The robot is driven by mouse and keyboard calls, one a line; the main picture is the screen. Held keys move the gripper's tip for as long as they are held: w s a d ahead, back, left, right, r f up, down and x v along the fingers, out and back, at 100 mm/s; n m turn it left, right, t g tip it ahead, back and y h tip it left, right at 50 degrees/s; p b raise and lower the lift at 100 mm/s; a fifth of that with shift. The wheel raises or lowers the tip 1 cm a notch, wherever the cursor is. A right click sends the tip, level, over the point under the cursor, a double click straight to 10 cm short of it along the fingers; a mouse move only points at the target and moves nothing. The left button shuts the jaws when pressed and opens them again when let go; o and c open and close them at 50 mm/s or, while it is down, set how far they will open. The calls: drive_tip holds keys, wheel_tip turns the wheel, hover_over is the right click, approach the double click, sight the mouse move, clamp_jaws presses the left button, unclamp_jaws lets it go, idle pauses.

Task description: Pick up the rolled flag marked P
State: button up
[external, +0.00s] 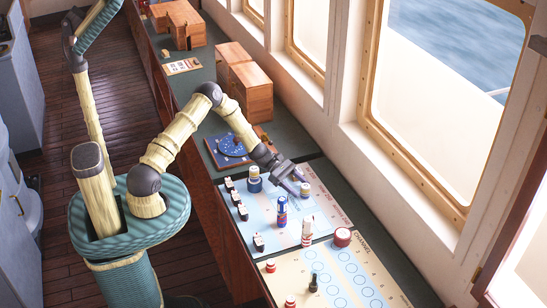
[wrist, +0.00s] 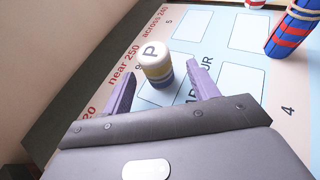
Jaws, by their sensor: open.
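The rolled flag marked P (wrist: 157,66) stands upright on the light blue chart board (wrist: 222,70). It has a white top with a black P and yellow, grey and blue bands below. My gripper (wrist: 163,75) is open, with its purple fingers on either side of the flag's lower part in the wrist view. There are visible gaps on both sides, and the fingers appear not to touch it. In the external view the flag (external: 305,189) stands just beyond the tips of my gripper (external: 297,180).
A blue and red rolled flag (wrist: 292,28) stands to the right; another, blue with a pale top (external: 254,180), stands left of my gripper. Several small black-and-white pieces (external: 236,198) line the board's left side. The window wall (external: 345,150) is close on the right.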

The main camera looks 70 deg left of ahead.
sight(309, 194)
drive_tip(key=p+x, duration=0.2)
drive_tip(key=x, duration=0.3)
drive_tip(key=shift+w+d, duration=0.15)
drive_tip(key=shift+w, duration=0.05)
drive_tip(key=c, duration=1.1)
